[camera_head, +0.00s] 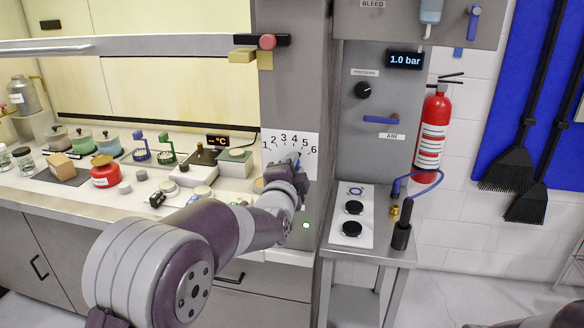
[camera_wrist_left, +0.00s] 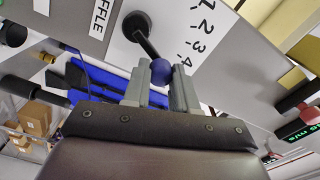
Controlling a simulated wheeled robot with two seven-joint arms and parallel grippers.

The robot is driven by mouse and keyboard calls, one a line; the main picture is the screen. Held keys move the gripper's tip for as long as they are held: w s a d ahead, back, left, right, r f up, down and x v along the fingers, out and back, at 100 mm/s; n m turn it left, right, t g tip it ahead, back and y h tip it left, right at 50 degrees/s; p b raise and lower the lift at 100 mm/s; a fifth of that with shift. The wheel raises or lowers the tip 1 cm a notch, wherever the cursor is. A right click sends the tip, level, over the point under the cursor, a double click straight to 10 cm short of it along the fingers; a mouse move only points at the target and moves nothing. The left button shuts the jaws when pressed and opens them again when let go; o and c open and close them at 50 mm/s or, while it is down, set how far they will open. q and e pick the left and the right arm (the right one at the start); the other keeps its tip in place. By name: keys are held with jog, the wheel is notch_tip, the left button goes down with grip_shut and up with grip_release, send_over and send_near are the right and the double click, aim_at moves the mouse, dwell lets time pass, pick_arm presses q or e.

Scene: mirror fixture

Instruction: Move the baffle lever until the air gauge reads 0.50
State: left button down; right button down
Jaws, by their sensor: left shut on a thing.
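The baffle lever is a black arm (camera_wrist_left: 141,30) with a blue ball knob (camera_wrist_left: 163,71), in front of a white scale plate (camera_wrist_left: 195,30). In the left wrist view the knob sits between the two fingers of my left gripper (camera_wrist_left: 162,82), which is shut on it. In the head view the scale plate (camera_head: 278,142) shows numbers 1 to 6, and my left gripper (camera_head: 297,162) covers its lower right part and most of the lever. I cannot identify the air gauge for certain; a small green readout (camera_wrist_left: 306,132) in the wrist view is unreadable. My right gripper is not in view.
A panel on the right has a display (camera_head: 405,60) reading 1.0 bar, a black knob (camera_head: 363,90) and a blue handle (camera_head: 380,120) above an AIR label. A fire extinguisher (camera_head: 432,135) hangs beside it. Jars and small instruments crowd the left counter (camera_head: 100,207).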

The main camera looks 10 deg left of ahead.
pick_arm(q)
jog(key=shift+f, duration=0.1)
jog(key=c, duration=0.9)
grip_release()
jog(key=shift+s, duration=0.1)
jog(key=s+b, duration=0.2)
jog(key=s, duration=1)
jog(key=shift+s+a, duration=0.2)
jog(key=shift+s, duration=0.05)
